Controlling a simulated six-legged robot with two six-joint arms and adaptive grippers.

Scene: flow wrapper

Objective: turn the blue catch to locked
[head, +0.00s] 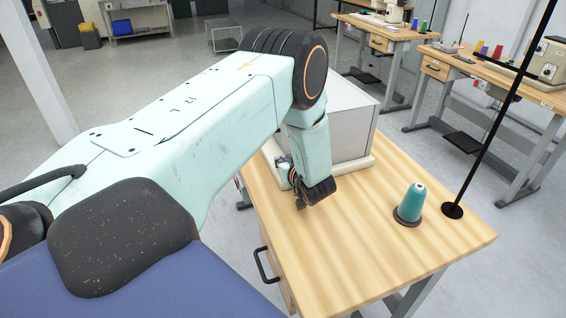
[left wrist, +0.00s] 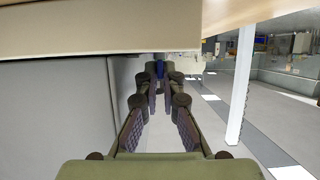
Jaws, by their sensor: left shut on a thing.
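My left gripper (head: 302,200) reaches down beside the pale machine on the wooden table in the head view. In the left wrist view its two dark fingers (left wrist: 160,78) stretch away from the camera. A small blue piece, the blue catch (left wrist: 160,68), shows between the fingertips, and the gripper is shut on it. The catch's turned position cannot be read from here. In the head view the catch is hidden behind my gripper and arm. My right gripper is not in view.
The grey-white machine box (head: 345,125) stands on the wooden table (head: 350,240) close behind my gripper. A teal thread cone (head: 411,203) and a black pole (head: 492,110) stand to the right. Other sewing tables (head: 505,68) stand behind.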

